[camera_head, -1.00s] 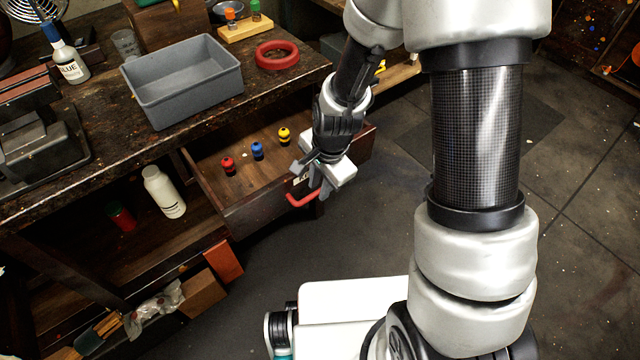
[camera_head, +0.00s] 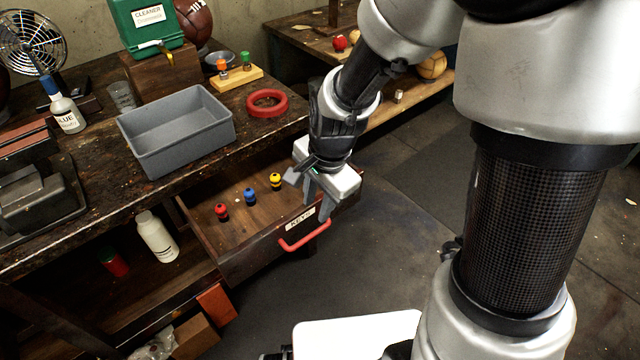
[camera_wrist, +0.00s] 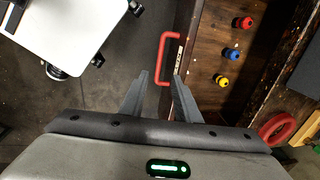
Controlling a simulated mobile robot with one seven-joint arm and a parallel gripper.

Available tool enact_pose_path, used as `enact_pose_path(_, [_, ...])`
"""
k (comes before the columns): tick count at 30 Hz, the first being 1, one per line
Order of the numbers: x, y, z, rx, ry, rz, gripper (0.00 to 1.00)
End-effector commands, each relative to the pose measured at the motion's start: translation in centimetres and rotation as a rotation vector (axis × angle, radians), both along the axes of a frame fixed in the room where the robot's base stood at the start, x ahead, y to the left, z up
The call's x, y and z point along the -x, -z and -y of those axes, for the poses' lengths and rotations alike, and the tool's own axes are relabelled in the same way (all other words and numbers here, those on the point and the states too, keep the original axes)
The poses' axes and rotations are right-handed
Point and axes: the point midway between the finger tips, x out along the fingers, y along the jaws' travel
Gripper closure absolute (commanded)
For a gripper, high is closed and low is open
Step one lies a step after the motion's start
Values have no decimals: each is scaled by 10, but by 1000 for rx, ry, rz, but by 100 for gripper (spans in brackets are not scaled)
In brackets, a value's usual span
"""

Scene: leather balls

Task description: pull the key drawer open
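The key drawer (camera_head: 262,243) stands pulled out from under the workbench, with its inside showing. Its front carries a "KEYS" label and a red handle (camera_head: 305,236). Red (camera_head: 221,212), blue (camera_head: 249,196) and yellow (camera_head: 275,181) knobbed pieces stand in a row inside it. My gripper (camera_head: 317,205) is above the drawer front, beside the label and apart from the handle. In the wrist view the fingers (camera_wrist: 158,92) are spread with nothing between them, and the handle (camera_wrist: 163,58) lies beyond the fingertips.
A grey bin (camera_head: 178,148) and a red ring (camera_head: 267,104) sit on the workbench above the drawer. A white bottle (camera_head: 156,236) and a red can (camera_head: 114,262) stand on the shelf below. The floor in front of the drawer is clear.

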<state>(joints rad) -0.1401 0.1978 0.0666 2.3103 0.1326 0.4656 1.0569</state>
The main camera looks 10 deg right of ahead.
Motion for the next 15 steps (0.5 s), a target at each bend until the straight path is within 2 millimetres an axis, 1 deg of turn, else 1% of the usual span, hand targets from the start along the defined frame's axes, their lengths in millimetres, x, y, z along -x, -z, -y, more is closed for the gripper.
enact_pose_path(1, [1,-14,1,-1,-1,5,70])
enact_pose_path(3, [3,-25,2,0,-1,4,70])
enact_pose_path(6, [5,-37,4,0,-1,2,70])
enact_pose_path(10, [6,-44,5,0,0,2,70])
enact_pose_path(15, [7,-46,5,0,0,0,70])
